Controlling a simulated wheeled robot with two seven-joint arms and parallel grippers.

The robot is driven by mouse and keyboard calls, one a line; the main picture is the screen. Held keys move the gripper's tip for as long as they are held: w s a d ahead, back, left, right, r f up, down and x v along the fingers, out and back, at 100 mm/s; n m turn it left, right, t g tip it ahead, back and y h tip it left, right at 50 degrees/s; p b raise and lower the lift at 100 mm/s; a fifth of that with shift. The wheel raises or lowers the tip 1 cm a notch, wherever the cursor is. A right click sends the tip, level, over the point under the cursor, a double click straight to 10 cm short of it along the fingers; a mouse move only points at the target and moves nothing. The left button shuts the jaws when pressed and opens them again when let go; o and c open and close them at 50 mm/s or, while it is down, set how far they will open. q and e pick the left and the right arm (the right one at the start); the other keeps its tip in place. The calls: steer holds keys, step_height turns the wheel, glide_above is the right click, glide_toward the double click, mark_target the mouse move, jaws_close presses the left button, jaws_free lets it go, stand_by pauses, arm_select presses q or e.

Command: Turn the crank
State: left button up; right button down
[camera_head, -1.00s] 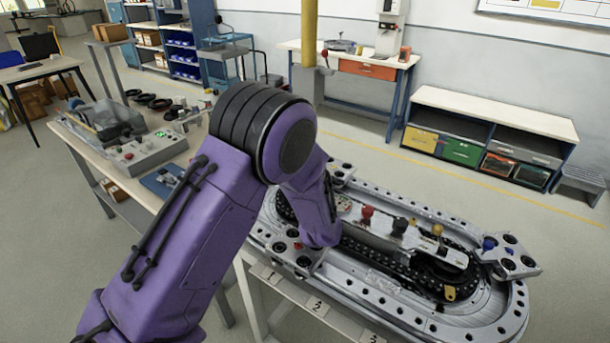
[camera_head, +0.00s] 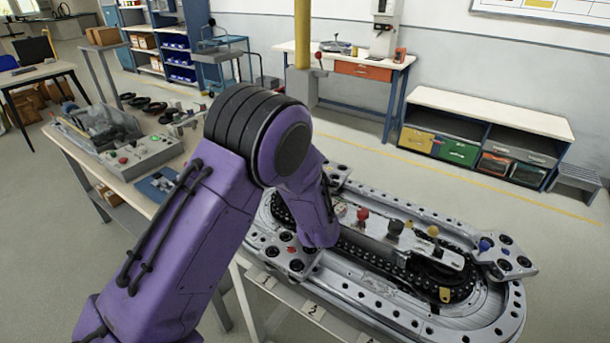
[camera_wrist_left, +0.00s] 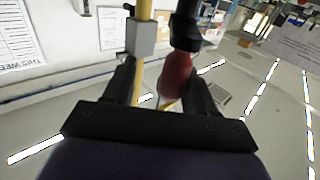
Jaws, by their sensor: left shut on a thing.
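In the left wrist view my left gripper (camera_wrist_left: 163,80) has its two dark fingers around a red grip (camera_wrist_left: 175,76), with a black piece (camera_wrist_left: 187,32) above it. I take the red grip to be the crank's handle; the rest of the crank cannot be made out. In the head view my purple left arm reaches over the ring track (camera_head: 490,318), and its gripper is hidden behind the arm. My right gripper is in neither view.
On the track stand a red knob (camera_head: 362,213), a black knob (camera_head: 395,227) and a yellow knob (camera_head: 433,231). A yellow post (camera_head: 302,35) with a grey box (camera_head: 303,86) rises behind the arm. A bench with a control box (camera_head: 143,152) is at left. Open floor lies beyond the track.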

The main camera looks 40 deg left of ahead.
arm_select(q)
steer(key=shift+s+d+p, duration=0.35)
steer(key=shift+s+d, duration=0.05)
steer(key=shift+s, duration=0.15)
steer(key=s+a+p+v, duration=0.1)
steer(key=p+v, duration=0.2)
steer(key=v, duration=0.7)
steer(key=shift+s, duration=0.4)
steer(key=shift+p, duration=0.3)
